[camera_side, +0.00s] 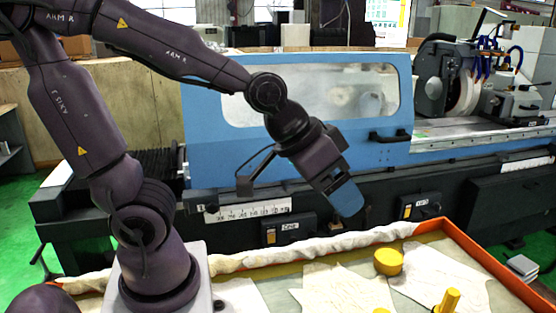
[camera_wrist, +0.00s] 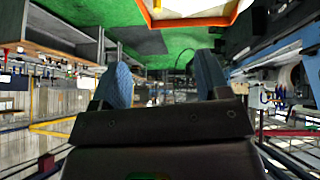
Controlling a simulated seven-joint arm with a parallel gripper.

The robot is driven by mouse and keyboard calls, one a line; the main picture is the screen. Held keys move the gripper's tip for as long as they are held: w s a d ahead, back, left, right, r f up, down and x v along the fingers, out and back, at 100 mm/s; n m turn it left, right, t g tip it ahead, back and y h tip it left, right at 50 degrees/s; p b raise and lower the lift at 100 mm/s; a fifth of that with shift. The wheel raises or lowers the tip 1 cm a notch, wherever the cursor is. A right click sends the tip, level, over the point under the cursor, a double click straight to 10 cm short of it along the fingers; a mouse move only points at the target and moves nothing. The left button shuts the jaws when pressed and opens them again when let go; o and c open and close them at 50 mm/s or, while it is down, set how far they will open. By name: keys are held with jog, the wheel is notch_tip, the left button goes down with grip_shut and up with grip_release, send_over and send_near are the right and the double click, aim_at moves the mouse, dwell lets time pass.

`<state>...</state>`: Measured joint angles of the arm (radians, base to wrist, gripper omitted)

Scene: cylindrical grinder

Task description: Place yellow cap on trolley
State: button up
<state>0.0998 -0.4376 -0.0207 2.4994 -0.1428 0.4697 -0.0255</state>
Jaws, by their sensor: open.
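The yellow cap (camera_side: 388,262) is a short round piece lying on cloth in the orange-rimmed trolley (camera_side: 482,252), at lower right in the side view. My gripper (camera_side: 348,200), with blue fingers, hangs tilted above and to the left of the cap, clear of it. In the wrist view my gripper (camera_wrist: 162,78) is open, its two blue fingers apart with nothing visible between them. An orange-edged pale surface at the top of the wrist view looks like part of the trolley (camera_wrist: 193,22). I cannot make out the cap there.
A yellow peg-like piece (camera_side: 450,300) stands at the trolley's lower right. Crumpled white cloths (camera_side: 342,290) cover parts of its surface. The blue grinder door (camera_side: 225,120) and dark machine bed are close behind my gripper. The air just above the trolley is clear.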

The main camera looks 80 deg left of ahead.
jog(key=shift+o, duration=0.5)
jog(key=s+a+r, duration=0.1)
jog(key=s+a, duration=0.1)
jog(key=s, duration=0.1)
jog(key=s+a+r+g+y, duration=0.1)
jog(key=s+a+r, duration=0.1)
jog(key=s, duration=0.2)
jog(key=shift+s+a+r+y, duration=0.2)
jog(key=shift+a+r+y, duration=0.05)
jog(key=shift+y, duration=0.05)
